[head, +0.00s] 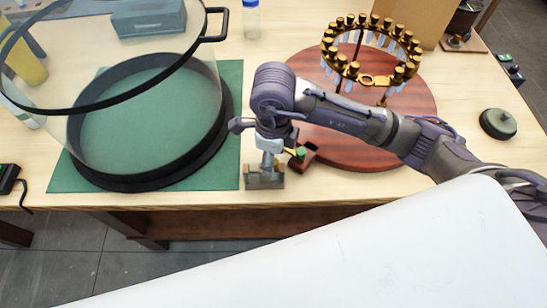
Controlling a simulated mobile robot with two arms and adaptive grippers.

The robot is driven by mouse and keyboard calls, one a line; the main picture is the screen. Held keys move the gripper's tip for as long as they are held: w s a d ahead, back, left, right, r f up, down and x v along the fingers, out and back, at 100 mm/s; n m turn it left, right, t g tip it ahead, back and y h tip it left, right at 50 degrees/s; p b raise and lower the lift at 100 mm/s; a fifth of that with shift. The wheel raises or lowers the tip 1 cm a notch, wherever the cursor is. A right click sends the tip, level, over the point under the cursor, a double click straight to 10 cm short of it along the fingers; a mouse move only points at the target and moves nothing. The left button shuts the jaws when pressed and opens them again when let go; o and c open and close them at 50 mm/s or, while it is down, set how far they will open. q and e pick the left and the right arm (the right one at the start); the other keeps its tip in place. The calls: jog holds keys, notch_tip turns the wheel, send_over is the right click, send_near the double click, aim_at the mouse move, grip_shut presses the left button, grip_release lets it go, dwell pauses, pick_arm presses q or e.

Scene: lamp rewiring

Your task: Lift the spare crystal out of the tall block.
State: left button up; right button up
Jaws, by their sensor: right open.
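The tall block (265,181) is a small grey-brown block at the table's front edge, in the middle of the head view. The spare crystal (268,162), clear and pale, stands upright in its top. My right gripper (267,138) is directly above the block, pointing down, with its jaws open. Its fingers are spread to either side of the crystal's upper end. Whether they touch it I cannot tell. My left gripper is not in view.
A small dark red block with a green top (302,154) sits just right of the tall block. A brass ring lamp (372,48) with hanging crystals stands over a round wooden board (420,110). A large black-rimmed glass cover (150,125) rests on a green mat (75,178).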

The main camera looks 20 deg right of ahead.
jog(key=shift+f, duration=1.05)
grip_shut()
jog(key=shift+r, duration=0.1)
jog(key=shift+r+p, duration=0.75)
jog(key=shift+r, duration=0.3)
jog(key=shift+r+p, duration=2.3)
jog(key=shift+r, duration=1.6)
